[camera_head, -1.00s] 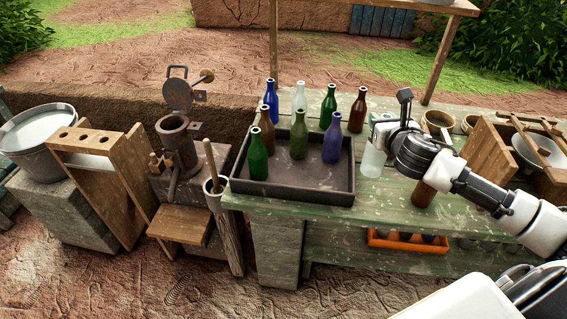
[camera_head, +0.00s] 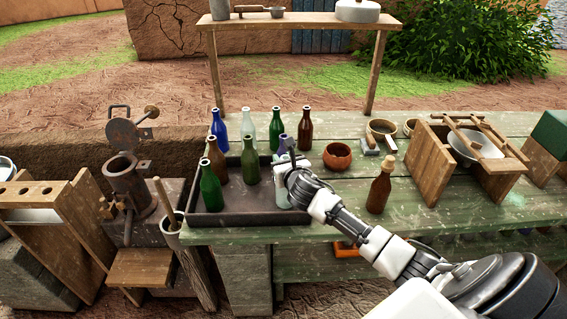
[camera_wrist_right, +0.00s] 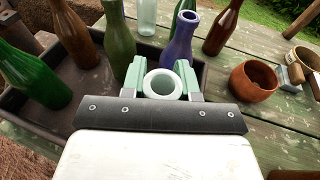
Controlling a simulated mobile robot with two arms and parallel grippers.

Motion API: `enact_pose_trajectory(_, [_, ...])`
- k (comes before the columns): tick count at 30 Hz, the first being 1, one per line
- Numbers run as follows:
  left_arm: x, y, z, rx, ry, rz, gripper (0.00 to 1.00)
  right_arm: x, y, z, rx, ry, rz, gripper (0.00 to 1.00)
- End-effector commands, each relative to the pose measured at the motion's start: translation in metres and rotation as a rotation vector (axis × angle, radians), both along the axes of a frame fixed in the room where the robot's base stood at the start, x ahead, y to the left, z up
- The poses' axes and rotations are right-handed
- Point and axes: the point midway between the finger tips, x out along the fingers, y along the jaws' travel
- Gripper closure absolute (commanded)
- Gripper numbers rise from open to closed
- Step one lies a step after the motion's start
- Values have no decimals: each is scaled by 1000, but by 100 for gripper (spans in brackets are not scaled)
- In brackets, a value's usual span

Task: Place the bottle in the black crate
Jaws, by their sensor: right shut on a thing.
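My right gripper (camera_head: 284,166) is shut on a pale, clear bottle (camera_head: 283,190), held upright at the right end of the black crate (camera_head: 240,219). In the right wrist view the bottle's round mouth (camera_wrist_right: 163,84) sits between the fingers (camera_wrist_right: 161,80). The bottle's base is low inside the crate's outline; I cannot tell whether it touches the floor. A green bottle (camera_head: 210,188), a brown bottle (camera_head: 217,160) and an olive bottle (camera_head: 250,168) stand in the crate. A purple bottle (camera_wrist_right: 180,40) stands just beyond the held one. My left gripper is out of view.
Behind the crate stand a blue bottle (camera_head: 219,128), a clear one, a green one (camera_head: 275,130) and a brown one (camera_head: 305,130). An orange-brown pot (camera_head: 337,157) and a corked brown bottle (camera_head: 379,188) stand to the right. Bare green planks lie between them.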

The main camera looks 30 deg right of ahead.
Motion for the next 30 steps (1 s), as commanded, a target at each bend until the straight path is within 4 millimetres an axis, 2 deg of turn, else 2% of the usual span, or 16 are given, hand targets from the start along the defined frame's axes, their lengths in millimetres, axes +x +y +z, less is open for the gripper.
enact_pose_trajectory(3, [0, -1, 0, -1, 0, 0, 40, 0, 0, -7, 0, -2, 0, 100])
enact_pose_trajectory(13, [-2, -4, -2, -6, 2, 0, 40, 0, -1, -11, -1, -3, 0, 100])
enact_pose_trajectory(14, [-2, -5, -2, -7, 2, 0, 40, 0, -1, -11, -1, -2, 0, 69])
enact_pose_trajectory(18, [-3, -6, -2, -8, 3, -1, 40, 0, 0, -11, 1, -1, 0, 48])
enact_pose_trajectory(19, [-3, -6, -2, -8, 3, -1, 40, 0, 0, -11, 1, -1, 0, 45])
enact_pose_trajectory(30, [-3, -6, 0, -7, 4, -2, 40, -3, 0, -8, -1, 0, 0, 45])
